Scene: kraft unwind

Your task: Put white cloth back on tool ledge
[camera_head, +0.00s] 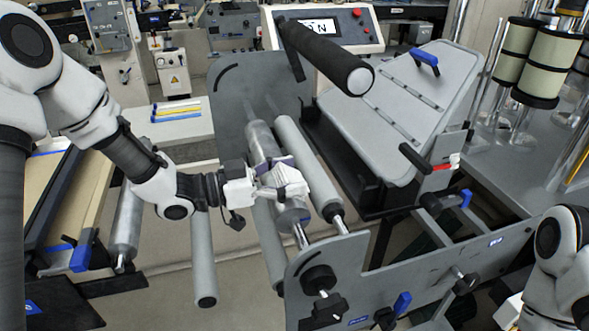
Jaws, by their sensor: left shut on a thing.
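My left gripper (284,186) reaches in from the left over the machine's rollers. It is shut on a small, crumpled white piece that looks like the white cloth (290,177). The cloth is at the grey metal roller (262,143); I cannot tell whether it touches the roller. The fingers partly hide the cloth. I cannot tell for certain which surface is the tool ledge. My right arm shows at the lower right edge, but its gripper is not visible.
Grey side plates (400,268) with knobs and blue handles stand around the rollers. A black-gripped bar (325,57) juts out above them. A tilted grey panel (400,105) is behind to the right. A pale bench (184,131) with coloured strips is at the back left.

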